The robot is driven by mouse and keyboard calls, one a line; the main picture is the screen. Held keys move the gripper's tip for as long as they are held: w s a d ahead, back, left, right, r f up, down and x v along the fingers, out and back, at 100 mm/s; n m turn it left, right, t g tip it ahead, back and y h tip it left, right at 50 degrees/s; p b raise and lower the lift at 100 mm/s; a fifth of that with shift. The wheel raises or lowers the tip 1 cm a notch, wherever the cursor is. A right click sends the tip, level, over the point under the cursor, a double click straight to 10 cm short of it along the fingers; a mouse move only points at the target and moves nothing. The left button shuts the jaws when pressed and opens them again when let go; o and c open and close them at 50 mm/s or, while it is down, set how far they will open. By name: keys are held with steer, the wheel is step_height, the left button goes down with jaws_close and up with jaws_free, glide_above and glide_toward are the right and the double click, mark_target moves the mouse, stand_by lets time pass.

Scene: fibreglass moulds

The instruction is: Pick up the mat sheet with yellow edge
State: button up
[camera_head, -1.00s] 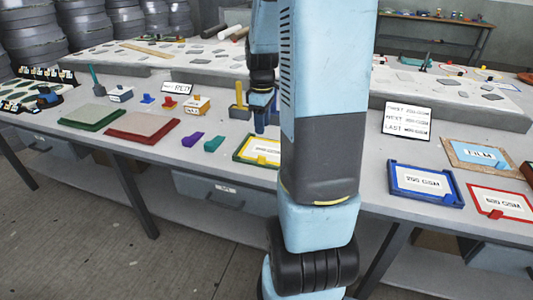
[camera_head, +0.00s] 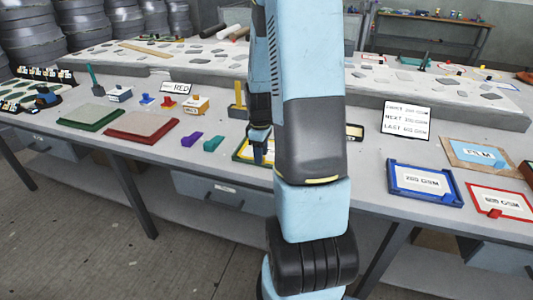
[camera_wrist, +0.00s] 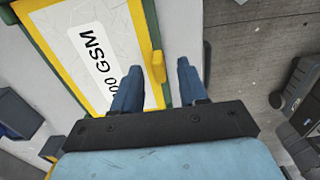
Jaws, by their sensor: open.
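The mat sheet with yellow edge (camera_head: 241,153) lies on the near part of the bench, partly hidden behind my arm in the head view. In the wrist view the sheet (camera_wrist: 80,15) is pale, with a yellow border, a white label ending in "00 GSM" and a raised yellow tab (camera_wrist: 157,67) on its edge. It sits in a green-edged tray (camera_wrist: 40,50). My gripper (camera_head: 260,147) is over the sheet. In the wrist view my gripper (camera_wrist: 158,70) is open, with the tab between its blue fingertips in the picture. Contact cannot be told.
A blue-framed "200 GSM" tray (camera_head: 425,182) and a red-edged sheet (camera_head: 500,203) lie to the right. Purple (camera_head: 191,139) and teal (camera_head: 213,144) pieces lie just left. A sign (camera_head: 405,120) stands behind. Green (camera_head: 90,117) and red (camera_head: 142,126) trays are further left.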

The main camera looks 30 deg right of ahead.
steer(key=shift+f, duration=0.7)
jaws_close()
